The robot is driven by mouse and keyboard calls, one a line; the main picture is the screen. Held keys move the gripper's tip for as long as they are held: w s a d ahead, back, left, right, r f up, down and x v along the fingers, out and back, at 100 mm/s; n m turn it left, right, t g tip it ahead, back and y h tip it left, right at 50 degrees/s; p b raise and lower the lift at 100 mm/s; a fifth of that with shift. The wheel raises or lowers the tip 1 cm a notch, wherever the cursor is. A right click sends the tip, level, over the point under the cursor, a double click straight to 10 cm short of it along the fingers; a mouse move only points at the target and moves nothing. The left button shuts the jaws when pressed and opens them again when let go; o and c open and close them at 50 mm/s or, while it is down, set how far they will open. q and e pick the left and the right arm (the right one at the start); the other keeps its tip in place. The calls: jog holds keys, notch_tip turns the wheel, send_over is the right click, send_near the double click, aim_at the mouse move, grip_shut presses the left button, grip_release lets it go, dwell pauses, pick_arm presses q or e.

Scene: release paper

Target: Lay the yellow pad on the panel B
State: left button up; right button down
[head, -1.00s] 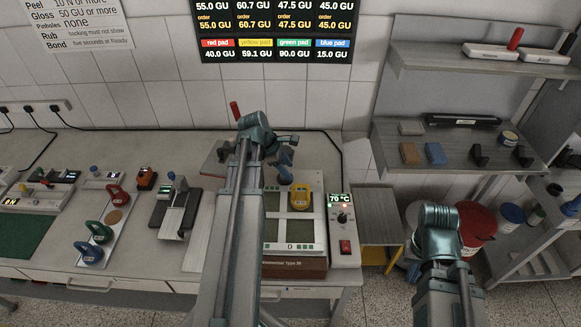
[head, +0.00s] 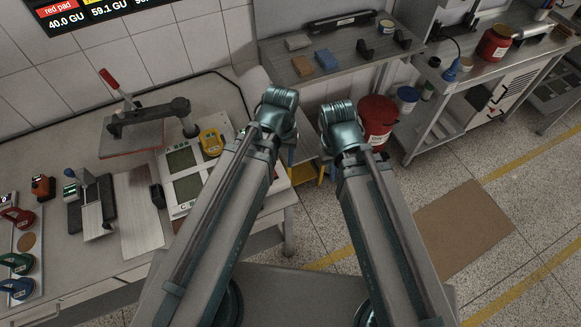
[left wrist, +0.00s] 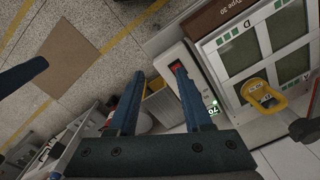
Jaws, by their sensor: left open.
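The yellow pad (head: 210,142) sits at the far right part of the tester (head: 170,212), a flat unit with several dark green panels. The pad also shows in the left wrist view (left wrist: 262,95), with its looped handle up. I cannot read which panel is B; a D shows beside one panel in the left wrist view. My left gripper (left wrist: 157,70) is open and empty, its two blue fingers apart, to the side of the tester and away from the pad. In the head view its fingers are hidden behind the wrist. My right wrist (head: 340,125) shows, but its fingers are hidden.
A swing arm with a dark round end (head: 150,115) stands just behind the tester, near the pad. The heater box with its red switch (left wrist: 178,67) adjoins the tester. A shelf with blocks (head: 328,62) and a red bucket (head: 378,118) lie to the right. Open floor is further right.

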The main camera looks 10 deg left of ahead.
pick_arm(q)
jog(key=s+d+m, duration=0.3)
jog(key=m, duration=0.1)
jog(key=shift+y, duration=0.4)
jog(key=shift+w, duration=0.1)
notch_tip(320, 180, down, 12)
jog(key=b, duration=1.2)
